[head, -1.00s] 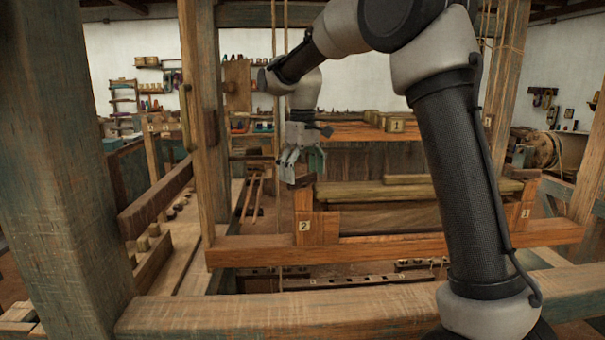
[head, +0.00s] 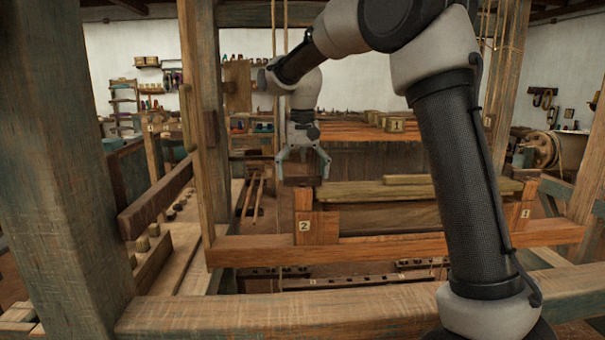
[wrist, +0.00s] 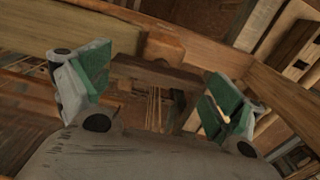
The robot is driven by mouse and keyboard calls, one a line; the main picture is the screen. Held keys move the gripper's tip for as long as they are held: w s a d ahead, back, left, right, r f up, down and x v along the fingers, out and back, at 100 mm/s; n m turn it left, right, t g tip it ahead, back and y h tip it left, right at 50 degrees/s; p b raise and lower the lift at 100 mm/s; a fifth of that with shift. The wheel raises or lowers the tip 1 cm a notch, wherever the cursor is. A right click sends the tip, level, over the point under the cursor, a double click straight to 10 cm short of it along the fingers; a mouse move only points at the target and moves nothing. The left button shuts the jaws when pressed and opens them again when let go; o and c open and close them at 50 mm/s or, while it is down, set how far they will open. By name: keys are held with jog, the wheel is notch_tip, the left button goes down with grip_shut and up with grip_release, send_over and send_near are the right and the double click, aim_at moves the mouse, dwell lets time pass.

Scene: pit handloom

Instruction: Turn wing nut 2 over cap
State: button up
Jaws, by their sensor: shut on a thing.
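Wing nut 2 looks like a dark wooden bar (head: 302,181) at the top of the upright post marked 2 (head: 305,227). In the wrist view the dark bar (wrist: 160,76) spans between the green finger pads. My gripper (head: 303,170) points down over the post, its fingers spread wide and shut on the bar's two ends. The cap seems to be the long pale wooden beam (head: 410,192) running right from this post towards the post marked 1 (head: 525,213). How the bar lies relative to the cap's end is hard to tell.
A lower wooden rail (head: 390,246) crosses in front of the posts. A tall loom post (head: 203,130) stands left of my gripper, with cords hanging near it. A box marked 1 (head: 396,125) sits on a shelf behind.

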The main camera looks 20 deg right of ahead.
aim_at(303, 176)
dwell(0.4)
jog(key=o, duration=0.7)
jog(key=shift+r, duration=0.1)
notch_tip(303, 176, up, 12)
dwell(0.4)
